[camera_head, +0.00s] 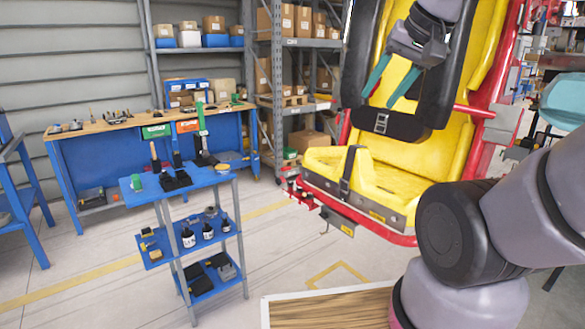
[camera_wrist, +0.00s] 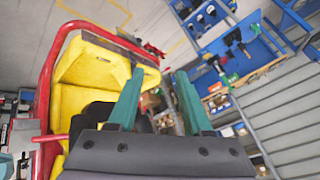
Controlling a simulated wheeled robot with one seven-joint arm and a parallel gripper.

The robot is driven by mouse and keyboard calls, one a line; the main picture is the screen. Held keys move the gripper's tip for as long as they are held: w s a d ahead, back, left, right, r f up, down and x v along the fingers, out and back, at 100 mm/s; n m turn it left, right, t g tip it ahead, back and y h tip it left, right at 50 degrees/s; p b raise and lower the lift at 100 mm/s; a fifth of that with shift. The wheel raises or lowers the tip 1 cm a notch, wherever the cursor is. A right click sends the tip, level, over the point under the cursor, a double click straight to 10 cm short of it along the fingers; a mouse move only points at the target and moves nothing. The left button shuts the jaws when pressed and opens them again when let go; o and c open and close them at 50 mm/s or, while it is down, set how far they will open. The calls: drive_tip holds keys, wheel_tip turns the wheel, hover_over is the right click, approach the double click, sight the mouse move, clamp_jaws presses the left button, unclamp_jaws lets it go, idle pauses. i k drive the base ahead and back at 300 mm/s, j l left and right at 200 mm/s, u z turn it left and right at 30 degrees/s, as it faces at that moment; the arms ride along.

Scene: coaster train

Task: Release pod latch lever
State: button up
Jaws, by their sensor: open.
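The yellow ride pod (camera_head: 400,155) with its red frame stands at the right of the head view, and its yellow seat (camera_wrist: 72,100) fills the left of the wrist view. A small red lever-like part (camera_head: 300,187) juts from the pod's lower left edge; it also shows in the wrist view (camera_wrist: 152,50), beyond the fingers. I cannot tell surely that this is the latch lever. My gripper (camera_head: 380,98) has teal fingers, open and empty, in front of the black restraint pad (camera_head: 440,95). In the wrist view my gripper (camera_wrist: 160,72) has nothing between its fingertips.
A blue tool cart (camera_head: 180,187) with tools and bottles stands left of the pod. Behind are a workbench (camera_head: 100,128) and shelves of boxes (camera_head: 275,42). A wooden top (camera_head: 330,308) is at the bottom. Floor between cart and pod is clear.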

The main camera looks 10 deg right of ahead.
sight(285, 169)
drive_tip(key=i+j+z, duration=0.1)
drive_tip(key=i+j, duration=0.3)
drive_tip(key=i, duration=0.2)
drive_tip(key=i+j+z, duration=0.1)
drive_tip(key=i+j, duration=0.35)
drive_tip(key=i, duration=0.15)
